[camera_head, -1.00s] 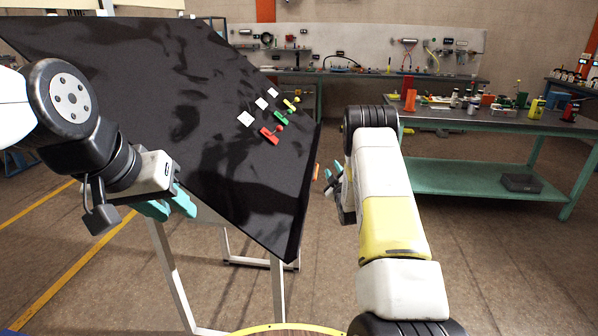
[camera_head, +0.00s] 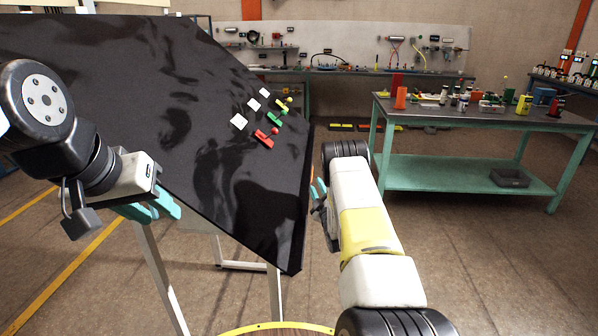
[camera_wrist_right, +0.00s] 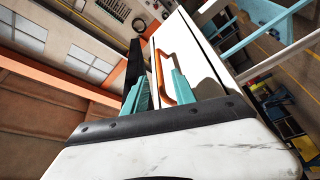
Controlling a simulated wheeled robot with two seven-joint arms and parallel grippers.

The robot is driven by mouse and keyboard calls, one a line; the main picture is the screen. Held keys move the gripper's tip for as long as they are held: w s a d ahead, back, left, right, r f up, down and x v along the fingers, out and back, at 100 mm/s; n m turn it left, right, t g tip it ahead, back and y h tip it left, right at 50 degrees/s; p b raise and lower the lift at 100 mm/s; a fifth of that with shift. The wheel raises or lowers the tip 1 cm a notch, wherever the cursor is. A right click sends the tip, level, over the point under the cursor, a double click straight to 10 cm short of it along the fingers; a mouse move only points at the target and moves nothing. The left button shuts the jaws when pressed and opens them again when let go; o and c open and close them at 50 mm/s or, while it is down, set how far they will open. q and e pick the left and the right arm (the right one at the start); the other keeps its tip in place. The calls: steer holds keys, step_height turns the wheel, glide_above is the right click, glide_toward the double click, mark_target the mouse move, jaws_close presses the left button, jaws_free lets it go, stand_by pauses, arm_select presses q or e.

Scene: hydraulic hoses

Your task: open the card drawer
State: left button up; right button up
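The card drawer shows in the right wrist view as a pale front (camera_wrist_right: 197,55) with an orange handle (camera_wrist_right: 160,72), under the black tabletop (camera_head: 235,215). My right gripper (camera_wrist_right: 158,92) has its two teal fingers apart, with the handle showing between and beyond them. Whether a finger touches the handle I cannot tell. In the head view, my right gripper (camera_head: 318,190) is at the tabletop's right edge, and the drawer is hidden there. My left gripper (camera_head: 152,206) is open and empty at the tabletop's front left edge.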

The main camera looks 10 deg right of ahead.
steer(key=x, duration=0.7)
steer(key=shift+w+r, duration=0.1)
steer(key=shift+w, duration=0.2)
steer(key=shift+c, duration=0.3)
jaws_close()
steer(key=shift+a, duration=0.1)
stand_by(0.7)
